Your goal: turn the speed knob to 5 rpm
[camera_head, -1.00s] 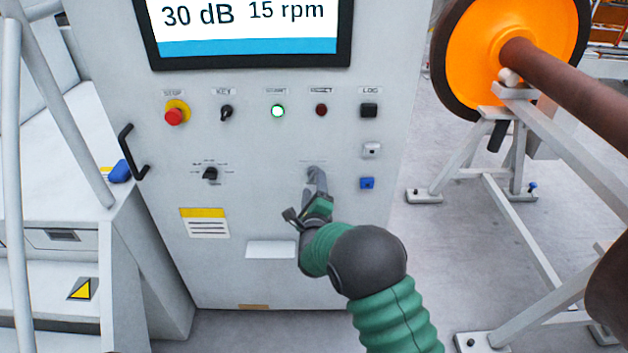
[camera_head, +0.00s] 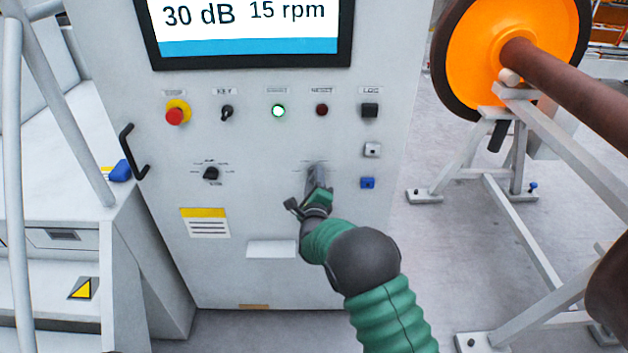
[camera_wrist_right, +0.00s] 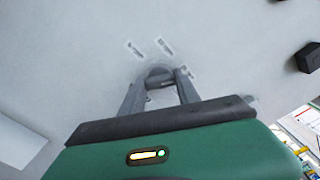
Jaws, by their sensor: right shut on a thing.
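My right gripper (camera_head: 316,172) is at the cabinet's lower right dial, with its fingers against the panel. In the right wrist view the two fingers (camera_wrist_right: 160,88) are shut on the speed knob (camera_wrist_right: 158,73), which is mostly hidden between them. Small label marks show around the knob, too blurred to read. The screen (camera_head: 247,28) reads "30 dB" and "15 rpm". My left gripper is not in view.
The panel also bears a second black knob (camera_head: 211,173), a red stop button (camera_head: 177,112), a key switch (camera_head: 227,111), a lit green button (camera_head: 278,111) and a blue button (camera_head: 367,183). A wheelset (camera_head: 480,55) on a stand is at right.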

